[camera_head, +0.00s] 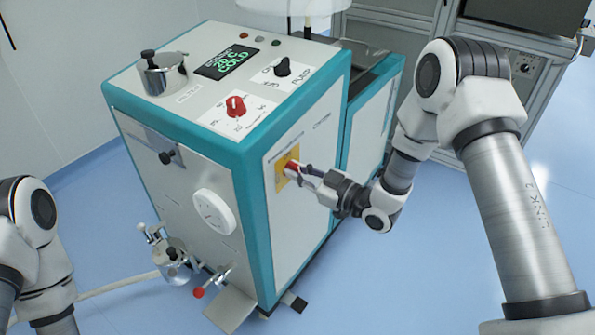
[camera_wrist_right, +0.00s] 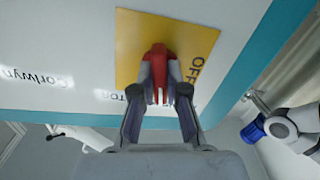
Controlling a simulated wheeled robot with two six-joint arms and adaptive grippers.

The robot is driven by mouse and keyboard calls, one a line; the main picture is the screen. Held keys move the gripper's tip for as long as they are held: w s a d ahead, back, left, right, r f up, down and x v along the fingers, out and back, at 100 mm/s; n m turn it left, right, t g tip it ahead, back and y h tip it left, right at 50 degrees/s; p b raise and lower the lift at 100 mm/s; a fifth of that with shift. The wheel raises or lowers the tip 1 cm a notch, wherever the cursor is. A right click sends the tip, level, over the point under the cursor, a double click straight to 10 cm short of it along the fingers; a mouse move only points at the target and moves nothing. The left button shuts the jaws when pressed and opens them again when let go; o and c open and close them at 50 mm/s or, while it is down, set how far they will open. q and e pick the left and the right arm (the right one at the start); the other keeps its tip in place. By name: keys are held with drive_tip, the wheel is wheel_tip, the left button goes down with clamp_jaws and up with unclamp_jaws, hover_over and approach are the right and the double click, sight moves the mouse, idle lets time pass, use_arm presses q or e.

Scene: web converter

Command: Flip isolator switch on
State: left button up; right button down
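The isolator switch is a red handle (camera_head: 293,166) on a yellow plate (camera_head: 281,178), set in the side panel of the teal and white machine (camera_head: 190,135). My right gripper (camera_head: 303,173) is at the switch, its fingers pointing at the panel. In the right wrist view the red handle (camera_wrist_right: 161,67) lies between the two fingertips of my right gripper (camera_wrist_right: 160,90). The fingers sit close on both sides; whether they press on it is unclear. "OFF" is printed on the yellow plate (camera_wrist_right: 130,35). My left gripper is out of view; only part of that arm shows at the lower left.
The machine's top carries a red knob (camera_head: 235,106), a black knob (camera_head: 283,67), a green-lit display (camera_head: 227,62) and a metal pot (camera_head: 163,74). Pipe fittings (camera_head: 175,260) stick out low at its front. A grey cabinet (camera_head: 400,30) stands behind. The blue floor at right is clear.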

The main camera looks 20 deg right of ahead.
drive_tip(key=shift+r+m+p, duration=0.1)
drive_tip(key=shift+m+p, duration=0.2)
drive_tip(key=shift+m, duration=1.2)
drive_tip(key=c, duration=1.2)
unclamp_jaws()
drive_tip(key=shift+d, duration=0.1)
